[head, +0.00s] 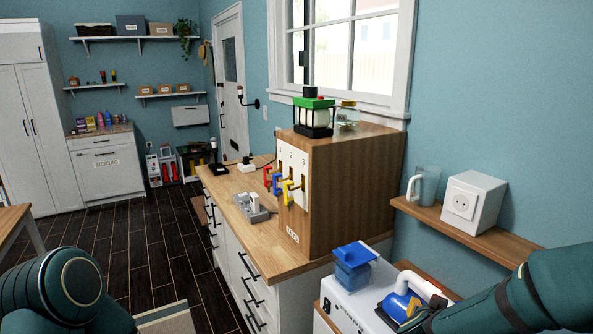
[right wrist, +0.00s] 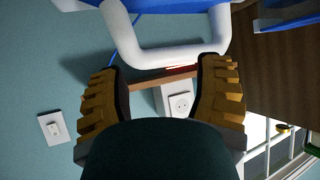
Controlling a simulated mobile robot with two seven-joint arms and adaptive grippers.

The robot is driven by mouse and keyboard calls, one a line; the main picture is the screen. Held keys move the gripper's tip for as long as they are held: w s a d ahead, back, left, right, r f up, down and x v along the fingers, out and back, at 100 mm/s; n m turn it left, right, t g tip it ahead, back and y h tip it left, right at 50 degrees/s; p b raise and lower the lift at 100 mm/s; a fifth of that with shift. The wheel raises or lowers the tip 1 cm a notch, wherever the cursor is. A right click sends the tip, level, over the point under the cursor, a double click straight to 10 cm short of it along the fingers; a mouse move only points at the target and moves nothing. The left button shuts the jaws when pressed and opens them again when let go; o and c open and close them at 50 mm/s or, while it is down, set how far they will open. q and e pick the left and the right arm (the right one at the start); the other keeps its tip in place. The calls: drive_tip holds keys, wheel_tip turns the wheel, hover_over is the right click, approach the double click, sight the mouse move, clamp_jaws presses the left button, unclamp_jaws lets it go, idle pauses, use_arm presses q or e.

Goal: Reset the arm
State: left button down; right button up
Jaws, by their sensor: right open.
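My right arm (head: 540,290) comes in from the lower right in the head view, its end by a blue and white device. In the right wrist view my right gripper (right wrist: 162,82) has its two ridged yellow-brown fingers spread wide apart, with nothing clamped between them. A white bent handle (right wrist: 180,58) with blue parts lies across the view near the fingertips; I cannot tell whether they touch. It also shows in the head view (head: 425,285). My left arm (head: 65,285) is folded at the lower left of the head view; its gripper is out of frame.
A white unit (head: 345,303) with a blue-topped piece (head: 353,262) stands beside the right arm. A wall shelf (head: 470,238) holds a white socket box (head: 474,203) and a glass mug (head: 424,186). A wooden counter (head: 228,187) carries a hook cabinet (head: 345,190). Dark floor lies open at left.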

drive_tip(key=s+a+f+n+g+y+b, duration=0.1)
drive_tip(key=s+a+f+n+y, duration=0.2)
drive_tip(key=a+f, duration=0.5)
drive_tip(key=s+a+f+n+g+y+b, duration=0.1)
drive_tip(key=s+a+f+y, duration=0.25)
drive_tip(key=a+f, duration=0.45)
drive_tip(key=s+a+f+n+g+y+b, duration=0.1)
drive_tip(key=s+a+f+g+y, duration=0.3)
drive_tip(key=s+f, duration=0.7)
drive_tip(key=shift+a+f+n+g+y, duration=0.2)
drive_tip(key=shift+a+n+g+y, duration=0.3)
drive_tip(key=shift+a, duration=0.7)
